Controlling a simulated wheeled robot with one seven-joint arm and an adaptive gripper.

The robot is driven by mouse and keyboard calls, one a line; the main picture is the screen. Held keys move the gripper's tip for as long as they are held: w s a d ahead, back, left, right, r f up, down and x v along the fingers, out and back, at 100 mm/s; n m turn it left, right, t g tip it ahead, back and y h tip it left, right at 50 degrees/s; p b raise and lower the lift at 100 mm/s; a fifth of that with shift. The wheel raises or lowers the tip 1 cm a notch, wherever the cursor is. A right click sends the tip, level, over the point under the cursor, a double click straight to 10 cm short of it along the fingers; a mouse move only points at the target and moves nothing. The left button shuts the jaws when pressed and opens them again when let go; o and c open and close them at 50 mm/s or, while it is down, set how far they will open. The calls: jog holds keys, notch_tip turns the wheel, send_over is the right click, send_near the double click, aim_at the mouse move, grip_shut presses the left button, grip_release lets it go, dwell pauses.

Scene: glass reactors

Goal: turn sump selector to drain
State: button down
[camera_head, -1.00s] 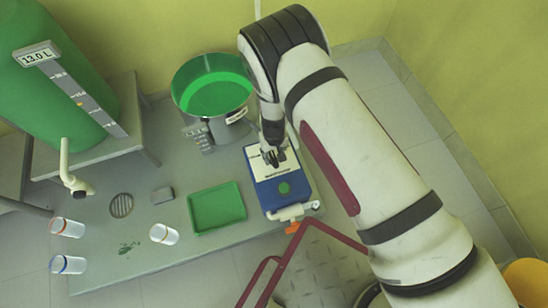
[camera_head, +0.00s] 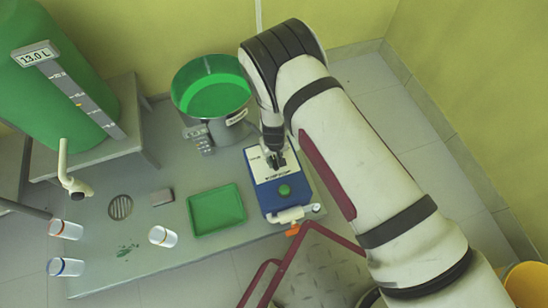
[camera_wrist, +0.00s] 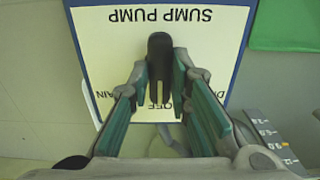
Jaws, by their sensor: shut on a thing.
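The sump pump box (camera_head: 285,192) is blue with a pale top panel and a green round button (camera_head: 284,190), and stands on the grey platform. In the wrist view its panel (camera_wrist: 105,40) reads SUMP PUMP upside down. The black selector knob (camera_wrist: 160,50) stands between the green-padded fingers of my gripper (camera_wrist: 163,78), which is shut on it. The knob lies roughly in line with the OFF label. Part of the DRAIN label shows at the left, partly covered by a finger. In the head view my gripper (camera_head: 274,160) is over the panel and hides the knob.
A green-filled metal pot (camera_head: 212,92) stands behind the box. A green tank (camera_head: 55,80) stands far left. A dark red rail (camera_head: 335,236) is in front.

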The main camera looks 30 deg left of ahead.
aim_at(274, 160)
jog(key=shift+m, duration=0.3)
jog(key=m+b, duration=0.1)
jog(key=m, duration=0.3)
jog(key=shift+m+b, duration=0.5)
jog(key=shift+m, duration=1.6)
jog(key=shift+w, duration=0.1)
jog(key=c, duration=1.5)
grip_release()
jog(key=shift+r, duration=0.1)
notch_tip(274, 160, up, 12)
jog(key=shift+f, duration=0.1)
